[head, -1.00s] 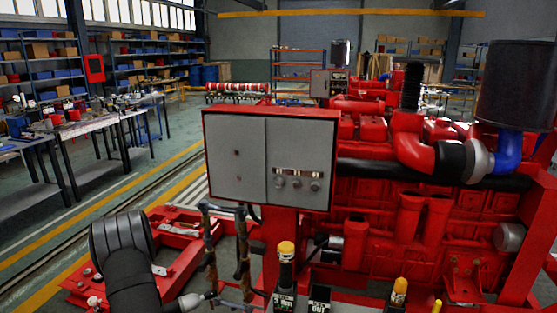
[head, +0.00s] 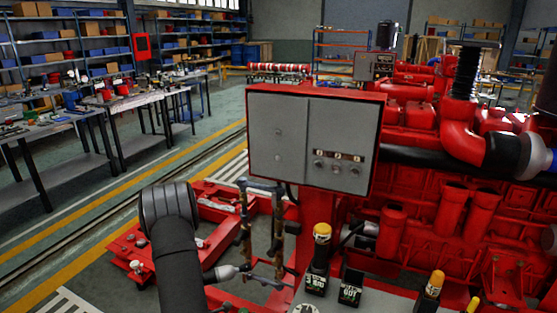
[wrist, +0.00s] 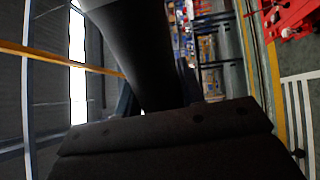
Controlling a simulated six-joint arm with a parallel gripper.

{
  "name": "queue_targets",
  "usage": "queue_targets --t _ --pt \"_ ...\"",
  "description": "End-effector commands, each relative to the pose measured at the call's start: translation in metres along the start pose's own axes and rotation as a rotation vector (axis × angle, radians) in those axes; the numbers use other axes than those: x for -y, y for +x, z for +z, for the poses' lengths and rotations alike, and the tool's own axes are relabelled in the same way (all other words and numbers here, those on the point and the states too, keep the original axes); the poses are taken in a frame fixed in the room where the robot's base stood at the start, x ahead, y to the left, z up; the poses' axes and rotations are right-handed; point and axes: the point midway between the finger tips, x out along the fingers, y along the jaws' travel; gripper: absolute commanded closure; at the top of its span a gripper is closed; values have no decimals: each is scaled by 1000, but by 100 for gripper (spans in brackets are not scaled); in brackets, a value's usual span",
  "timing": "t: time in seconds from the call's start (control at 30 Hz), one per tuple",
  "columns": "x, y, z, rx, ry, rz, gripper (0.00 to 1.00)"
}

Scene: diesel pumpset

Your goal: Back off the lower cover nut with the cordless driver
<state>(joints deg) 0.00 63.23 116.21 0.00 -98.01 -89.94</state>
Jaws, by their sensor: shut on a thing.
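The grey cabinet front (head: 331,143), in a red frame, stands mid-picture in the head view. Its left half is a plain cover with two small dark nuts, one above the other; the lower cover nut (head: 278,157) is the lower one. In the wrist view a dark, wide block with bolt heads, which I take for my gripper (wrist: 165,142), fills the bottom. It is shut on the cordless driver as far as I can tell; fingertips and driver are not clearly visible. In the head view my black arm rises at lower left, clear of the cabinet.
A yellow-topped black tool (head: 321,246) and a black labelled block (head: 351,287) stand on a light surface below the cabinet. An orange-topped item (head: 433,285) is farther right. The red engine (head: 440,200) fills the right side.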

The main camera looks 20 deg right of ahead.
Motion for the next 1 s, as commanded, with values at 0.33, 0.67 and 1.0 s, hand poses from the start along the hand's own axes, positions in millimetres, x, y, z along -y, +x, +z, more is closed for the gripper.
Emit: queue_targets --t 0.33,0.67,1.0 --pt "-1 0 0 0 0 3 100" --pt "-23 29 10 -75 9 10 100" --pt "-88 86 45 -324 40 10 100"
